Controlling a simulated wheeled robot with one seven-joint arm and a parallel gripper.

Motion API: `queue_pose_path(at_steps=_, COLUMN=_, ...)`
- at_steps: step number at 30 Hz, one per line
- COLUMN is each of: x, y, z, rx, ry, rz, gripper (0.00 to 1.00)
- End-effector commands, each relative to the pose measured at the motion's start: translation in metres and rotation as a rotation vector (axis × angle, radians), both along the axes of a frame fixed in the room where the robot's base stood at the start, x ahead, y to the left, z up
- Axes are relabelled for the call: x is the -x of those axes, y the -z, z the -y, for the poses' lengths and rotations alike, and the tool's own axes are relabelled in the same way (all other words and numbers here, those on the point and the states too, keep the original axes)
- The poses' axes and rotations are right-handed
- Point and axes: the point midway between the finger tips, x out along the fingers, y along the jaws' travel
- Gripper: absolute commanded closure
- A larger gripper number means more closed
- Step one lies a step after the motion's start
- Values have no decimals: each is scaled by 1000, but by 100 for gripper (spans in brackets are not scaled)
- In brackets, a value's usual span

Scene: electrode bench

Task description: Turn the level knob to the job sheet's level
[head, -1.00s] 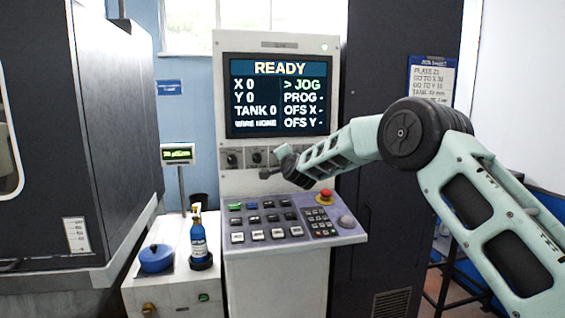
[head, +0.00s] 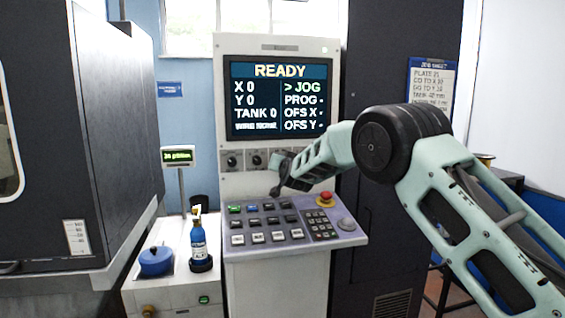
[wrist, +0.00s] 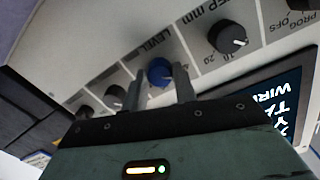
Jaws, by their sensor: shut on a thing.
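The level knob (wrist: 159,72) is blue and sits beside the printed word LEVEL in the wrist view. My gripper (wrist: 160,80) has one finger on each side of this knob and is shut on it. In the head view my gripper (head: 278,189) is at the console front, below the screen, and the level knob cannot be made out. The job sheet (head: 431,85) hangs at the right; its lines name a plate, X, Y and a tank value in mm, too small to read surely. The screen (head: 278,98) reads READY and TANK 0.
A dark step knob (wrist: 228,38) and other dark knobs (wrist: 115,97) flank the level knob. Below the gripper is a key panel (head: 262,222) with a red stop button (head: 325,198). A blue bottle (head: 199,243) and blue pot (head: 156,260) stand at the left.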

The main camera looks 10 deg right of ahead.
Motion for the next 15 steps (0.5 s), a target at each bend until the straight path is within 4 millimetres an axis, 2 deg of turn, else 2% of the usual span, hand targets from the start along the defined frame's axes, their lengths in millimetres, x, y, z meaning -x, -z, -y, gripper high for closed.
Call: queue_pose_path(at_steps=15, x=0, y=3, z=-1, rx=32, ry=-2, rz=-5, gripper=95)
